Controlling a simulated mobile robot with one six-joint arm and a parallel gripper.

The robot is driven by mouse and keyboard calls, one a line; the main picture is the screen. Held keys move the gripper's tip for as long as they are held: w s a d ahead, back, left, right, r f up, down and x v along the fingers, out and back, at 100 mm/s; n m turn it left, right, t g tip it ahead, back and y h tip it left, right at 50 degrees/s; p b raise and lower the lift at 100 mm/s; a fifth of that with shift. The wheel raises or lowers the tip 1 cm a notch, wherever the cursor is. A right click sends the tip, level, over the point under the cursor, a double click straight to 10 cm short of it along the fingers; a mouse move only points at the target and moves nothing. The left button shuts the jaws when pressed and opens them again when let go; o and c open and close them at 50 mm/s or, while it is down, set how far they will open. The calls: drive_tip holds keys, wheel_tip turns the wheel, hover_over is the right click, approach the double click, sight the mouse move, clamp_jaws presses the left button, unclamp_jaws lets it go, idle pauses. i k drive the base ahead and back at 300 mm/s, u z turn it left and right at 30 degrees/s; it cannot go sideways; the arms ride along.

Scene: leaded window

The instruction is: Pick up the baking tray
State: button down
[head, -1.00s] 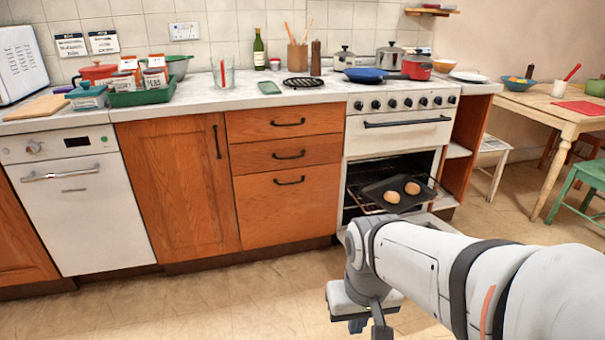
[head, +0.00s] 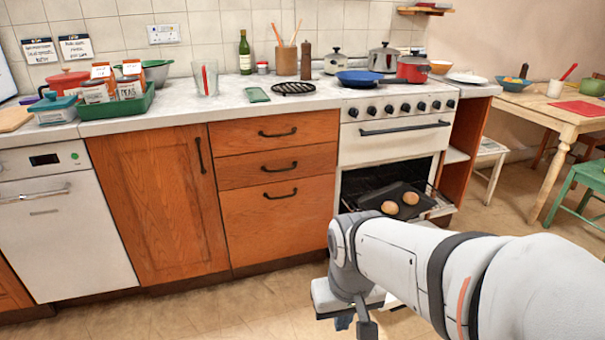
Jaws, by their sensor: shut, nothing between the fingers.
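The dark baking tray (head: 384,192) sits on the rack of the open lower oven in the head view. Two round brown buns or rolls (head: 400,204) lie on it. The near-left part of the tray is close to my arm in the picture, and my arm hides the lower part of the oven. My gripper (head: 355,328) is low in front of the cooker, below and in front of the tray, apart from it. Its fingers point down and it holds nothing. The fingertips are small and partly cut off at the picture's lower edge.
The white cooker (head: 395,140) stands between wooden drawers (head: 275,200) and an open shelf end. Pans stand on its hob. A wooden table (head: 555,118) and a green chair (head: 588,175) are at the right. The floor (head: 200,320) in front of the cupboards is clear.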

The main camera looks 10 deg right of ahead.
sight(395, 192)
drive_tip(key=i, duration=1.15)
drive_tip(key=u, duration=0.05)
